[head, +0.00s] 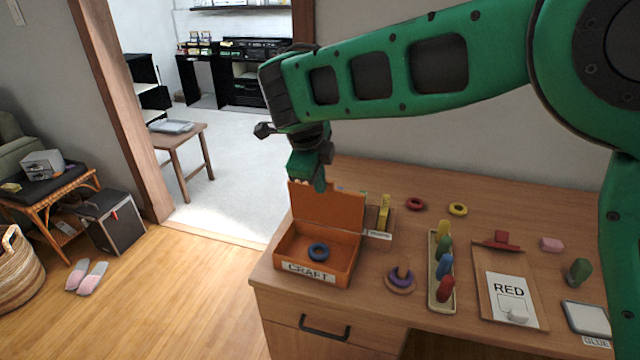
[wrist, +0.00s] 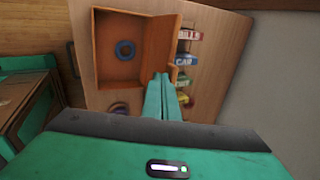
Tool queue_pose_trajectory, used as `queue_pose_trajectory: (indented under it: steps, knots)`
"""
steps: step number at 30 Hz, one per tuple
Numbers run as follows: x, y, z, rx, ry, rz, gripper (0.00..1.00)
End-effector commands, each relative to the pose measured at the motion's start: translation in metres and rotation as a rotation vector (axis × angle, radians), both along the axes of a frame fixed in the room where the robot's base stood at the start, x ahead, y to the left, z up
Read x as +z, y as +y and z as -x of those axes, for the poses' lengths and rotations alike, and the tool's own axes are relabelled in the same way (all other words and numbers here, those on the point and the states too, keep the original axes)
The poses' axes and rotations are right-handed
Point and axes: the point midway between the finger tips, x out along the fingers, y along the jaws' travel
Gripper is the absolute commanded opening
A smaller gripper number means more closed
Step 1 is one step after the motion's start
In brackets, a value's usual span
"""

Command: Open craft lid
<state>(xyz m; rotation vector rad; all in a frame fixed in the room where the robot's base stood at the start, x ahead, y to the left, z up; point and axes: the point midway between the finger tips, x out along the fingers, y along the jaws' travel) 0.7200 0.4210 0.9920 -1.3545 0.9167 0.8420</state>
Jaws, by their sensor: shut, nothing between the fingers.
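The orange craft box (head: 322,275) with a "CRAFT" label stands at the left front of the wooden desk. Its lid (head: 330,207) is raised roughly upright at the back edge, and the inside shows a blue ring (head: 318,251). My gripper (head: 319,184) is shut and empty at the top edge of the lid; I cannot tell if it touches. In the wrist view the green fingers (wrist: 158,92) are together beside the lid (wrist: 158,48), and the box (wrist: 116,70) lies open to their left.
Right of the box are a ring peg (head: 401,279), a tray (head: 434,297) of coloured pieces, a "RED" board (head: 500,285) and a "GLUE" pad (head: 586,318). Small labelled blocks (head: 384,212) stand close behind the lid. Loose red (head: 415,204) and yellow rings (head: 458,209) lie farther back.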

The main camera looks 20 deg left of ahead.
Motion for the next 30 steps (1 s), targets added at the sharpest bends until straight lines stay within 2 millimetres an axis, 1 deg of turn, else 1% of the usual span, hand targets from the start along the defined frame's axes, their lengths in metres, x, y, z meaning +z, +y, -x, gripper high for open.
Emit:
queue_pose_trajectory:
  steps: [3,6,15,21,24,30]
  knots:
    - [0.000,0.000,-0.002,-0.002,0.007,-0.001,0.00]
    - [0.002,0.000,-0.008,-0.005,0.034,-0.003,0.00]
    - [0.007,-0.002,-0.039,-0.006,0.195,-0.012,0.00]
    - [0.007,-0.003,-0.058,-0.002,0.231,-0.013,0.00]
    - [0.008,-0.004,-0.062,-0.001,0.229,-0.014,0.00]
    - [0.008,-0.004,-0.063,-0.001,0.229,-0.013,0.00]
